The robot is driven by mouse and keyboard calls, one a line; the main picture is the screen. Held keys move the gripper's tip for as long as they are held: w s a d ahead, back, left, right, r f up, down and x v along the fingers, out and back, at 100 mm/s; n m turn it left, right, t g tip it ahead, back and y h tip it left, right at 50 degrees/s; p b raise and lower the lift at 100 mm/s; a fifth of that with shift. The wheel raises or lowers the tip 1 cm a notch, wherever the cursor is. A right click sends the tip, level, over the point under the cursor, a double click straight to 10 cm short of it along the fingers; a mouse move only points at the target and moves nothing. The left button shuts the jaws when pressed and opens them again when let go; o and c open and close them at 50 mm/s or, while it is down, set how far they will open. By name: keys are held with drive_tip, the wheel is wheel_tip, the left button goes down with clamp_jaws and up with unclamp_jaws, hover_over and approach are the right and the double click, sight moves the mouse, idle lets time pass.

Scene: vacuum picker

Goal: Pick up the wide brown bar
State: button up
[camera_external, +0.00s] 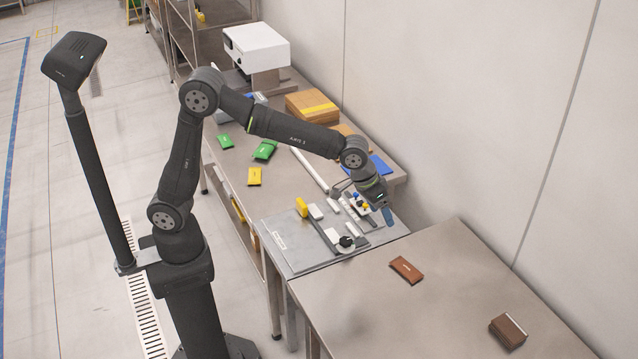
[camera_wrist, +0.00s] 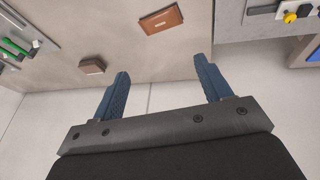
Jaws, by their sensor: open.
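Two brown pieces lie apart on the bare near table. A flat reddish-brown bar (camera_external: 406,269) is at its left; it also shows at the top of the wrist view (camera_wrist: 161,18). A darker, thicker-looking brown piece (camera_external: 508,332) with a pale edge is at the right; it also shows in the wrist view (camera_wrist: 91,67). I cannot tell for sure which is the wide one. My gripper (camera_external: 389,217) is over the far workbench, away from both pieces. In the wrist view its blue fingers (camera_wrist: 160,75) are apart with nothing between them.
A grey fixture plate (camera_external: 283,256) with small parts stands below my gripper. Green packets (camera_external: 265,150), a yellow packet (camera_external: 254,176) and a cardboard box (camera_external: 311,105) lie farther back. A wall runs along the right. Most of the near table (camera_external: 445,310) is clear.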

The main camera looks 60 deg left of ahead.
drive_tip(key=w+a+f+n+g+h, duration=0.2)
drive_tip(key=a+f+n+g, duration=0.15)
drive_tip(key=f+n, duration=0.4)
drive_tip(key=n+t+h, duration=0.1)
drive_tip(key=n+h, duration=0.3)
drive_tip(key=n, duration=0.9)
approach(406, 267)
drive_tip(key=shift+w+d+f, duration=0.2)
drive_tip(key=shift+d+f, duration=0.1)
drive_tip(key=shift+f, duration=0.25)
drive_tip(key=shift+w+d+f, duration=0.2)
drive_tip(key=shift+d+f, duration=0.1)
drive_tip(key=shift+f, duration=0.25)
drive_tip(key=shift+s+d+x, duration=0.1)
drive_tip(key=shift+x, duration=1.25)
drive_tip(key=shift+s+d+x, duration=0.15)
drive_tip(key=shift+x, duration=1.2)
drive_tip(key=shift+r, duration=0.2)
drive_tip(key=c, duration=1.1)
